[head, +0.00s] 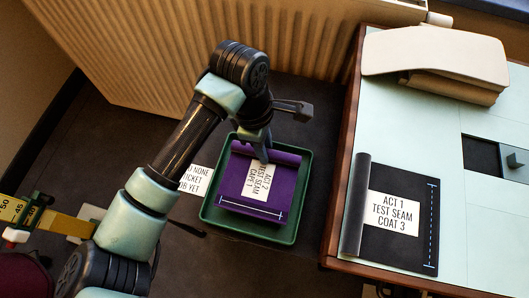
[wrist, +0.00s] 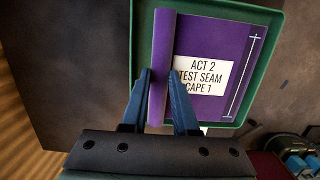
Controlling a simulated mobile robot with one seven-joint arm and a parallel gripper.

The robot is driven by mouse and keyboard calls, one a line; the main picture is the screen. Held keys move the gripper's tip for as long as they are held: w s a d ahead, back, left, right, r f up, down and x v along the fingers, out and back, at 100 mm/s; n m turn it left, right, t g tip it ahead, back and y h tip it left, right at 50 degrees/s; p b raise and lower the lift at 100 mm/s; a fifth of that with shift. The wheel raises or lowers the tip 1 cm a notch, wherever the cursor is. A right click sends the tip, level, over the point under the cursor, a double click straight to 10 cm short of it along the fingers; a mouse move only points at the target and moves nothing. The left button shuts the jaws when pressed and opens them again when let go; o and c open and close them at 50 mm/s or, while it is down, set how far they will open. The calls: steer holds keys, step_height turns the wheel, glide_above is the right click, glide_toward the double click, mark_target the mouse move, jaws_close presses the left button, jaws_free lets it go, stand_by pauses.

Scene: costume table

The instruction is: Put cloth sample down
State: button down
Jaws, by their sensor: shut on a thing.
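The purple cloth sample (head: 234,182), with a white label reading "ACT 2 TEST SEAM CAPE 1", lies flat within the outline of a green tray (head: 208,213). I cannot tell whether it rests on the tray bottom or hangs just above it. My gripper (head: 262,152) is over the rolled far edge of the sample. In the wrist view, my gripper (wrist: 160,76) has its two blue fingers shut on either side of the purple roll (wrist: 162,45). The sample's flat part (wrist: 215,42) spreads to the right, with a white seam line near its edge.
A dark grey sample (head: 421,250) labelled "ACT 1 TEST SEAM COAT 3" lies on the pale table (head: 420,120) at right. The table's wooden edge (head: 342,150) stands right of the tray. A ribbed radiator (head: 130,50) is behind. A white card (head: 196,180) lies left of the tray.

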steer(key=shift+f+b, duration=0.35)
steer(key=shift+f, duration=1.2)
steer(key=shift+f, duration=0.1)
steer(key=c, duration=0.7)
jaws_free()
steer(key=r+p, duration=0.1)
steer(key=r, duration=0.3)
steer(key=a+r+p, duration=0.1)
steer(key=r, duration=0.3)
steer(key=r+p, duration=0.1)
steer(key=r, duration=0.3)
steer(key=shift+w+a, duration=0.25)
steer(key=shift+a, duration=0.1)
